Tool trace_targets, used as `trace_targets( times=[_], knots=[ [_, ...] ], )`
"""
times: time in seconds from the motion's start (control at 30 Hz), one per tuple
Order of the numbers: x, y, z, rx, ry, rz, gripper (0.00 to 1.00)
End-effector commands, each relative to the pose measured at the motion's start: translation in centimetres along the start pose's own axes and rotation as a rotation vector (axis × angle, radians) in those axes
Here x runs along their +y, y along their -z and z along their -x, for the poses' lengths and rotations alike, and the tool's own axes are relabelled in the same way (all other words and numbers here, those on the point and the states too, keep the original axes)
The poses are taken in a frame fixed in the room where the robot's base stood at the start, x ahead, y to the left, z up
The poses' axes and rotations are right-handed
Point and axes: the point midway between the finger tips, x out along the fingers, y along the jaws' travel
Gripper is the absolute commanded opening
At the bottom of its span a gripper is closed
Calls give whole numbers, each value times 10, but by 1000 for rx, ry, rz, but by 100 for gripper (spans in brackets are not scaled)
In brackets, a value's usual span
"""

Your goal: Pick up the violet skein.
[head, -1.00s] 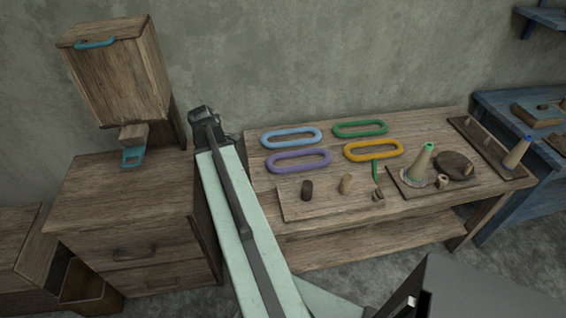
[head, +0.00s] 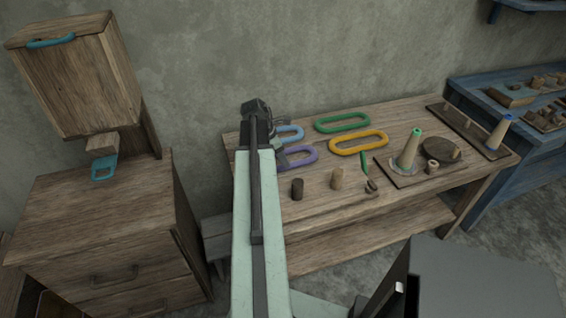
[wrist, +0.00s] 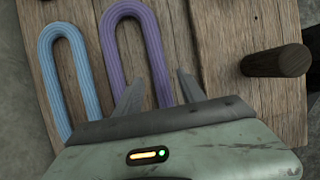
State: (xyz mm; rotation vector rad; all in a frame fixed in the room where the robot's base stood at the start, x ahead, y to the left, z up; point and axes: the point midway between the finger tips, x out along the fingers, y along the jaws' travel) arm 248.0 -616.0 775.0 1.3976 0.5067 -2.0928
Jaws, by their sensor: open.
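The violet skein (head: 301,157) is a long ribbed loop lying flat on the left part of the wooden table (head: 397,112). My arm hides its left end in the head view. In the wrist view the violet skein (wrist: 152,42) shows its rounded end and both long sides. My gripper (wrist: 160,92) is open and empty over it. The right side of the loop runs between the two fingers; the left side runs to the left of the left finger. I cannot tell the height of the fingertips above the table.
A light blue skein (wrist: 69,75) lies close left of the violet one. Green (head: 342,122) and yellow (head: 358,143) skeins lie to the right. A dark peg (wrist: 275,62) stands to the right in the wrist view. A wooden cabinet (head: 100,225) stands left of the table.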

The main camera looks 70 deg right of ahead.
Motion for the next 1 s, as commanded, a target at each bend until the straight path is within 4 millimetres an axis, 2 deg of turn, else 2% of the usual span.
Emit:
trace_targets(
  times=[0.03, 0.2, 0.47, 0.63, 0.67, 1.0],
  knots=[
    [0, 3, -14, 0, 0, -1, 47],
    [0, 4, -44, 0, -1, -1, 47],
    [0, 1, -43, 0, -1, 1, 47],
    [0, 2, -43, 0, -1, 1, 2],
    [0, 2, -43, 0, -1, 2, 0],
    [0, 1, -40, 0, -2, 2, 0]
  ],
)
